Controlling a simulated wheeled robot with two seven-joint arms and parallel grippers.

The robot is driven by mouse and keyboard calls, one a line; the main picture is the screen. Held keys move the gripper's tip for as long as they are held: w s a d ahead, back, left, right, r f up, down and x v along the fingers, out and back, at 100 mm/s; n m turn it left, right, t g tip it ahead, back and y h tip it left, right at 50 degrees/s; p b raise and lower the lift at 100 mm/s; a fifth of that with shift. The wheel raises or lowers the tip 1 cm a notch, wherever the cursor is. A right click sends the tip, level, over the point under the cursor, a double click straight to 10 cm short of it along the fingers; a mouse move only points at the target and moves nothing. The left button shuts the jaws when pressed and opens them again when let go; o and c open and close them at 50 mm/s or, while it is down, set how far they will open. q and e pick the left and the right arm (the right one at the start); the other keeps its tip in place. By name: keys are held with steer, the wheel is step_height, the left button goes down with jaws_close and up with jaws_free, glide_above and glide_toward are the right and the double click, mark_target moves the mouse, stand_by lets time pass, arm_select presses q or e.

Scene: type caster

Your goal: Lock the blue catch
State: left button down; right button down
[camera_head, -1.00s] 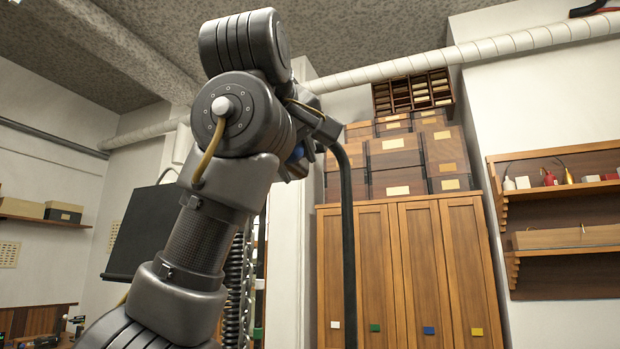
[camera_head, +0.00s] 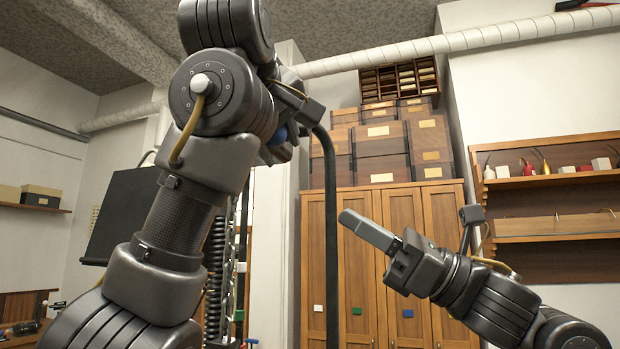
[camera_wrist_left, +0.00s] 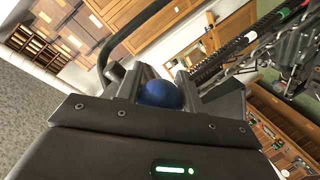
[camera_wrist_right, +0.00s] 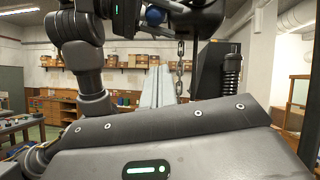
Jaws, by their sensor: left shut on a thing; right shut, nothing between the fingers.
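A round blue knob (camera_wrist_left: 160,94), which looks like the blue catch's handle, sits between the fingers of my left gripper (camera_wrist_left: 163,90) in the left wrist view. That gripper is shut on it. In the head view the blue knob (camera_head: 279,135) is partly hidden behind my left arm. It also shows at the top of the right wrist view (camera_wrist_right: 155,16). My right gripper (camera_head: 349,219) is shut and empty, apart from the knob, to its lower right, pointing up and left. The catch's body and lock position cannot be made out.
A dark curved bar (camera_head: 330,240) stands between my grippers in the head view. A dark panel (camera_head: 122,218) and a coiled spring (camera_head: 216,265) are at left. Wooden cabinets (camera_head: 405,215) and shelves (camera_head: 550,185) stand behind.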

arm_select(q)
steer(key=shift+f, duration=0.1)
arm_select(e)
steer(key=a+r, duration=0.9)
steer(key=shift+w, duration=0.4)
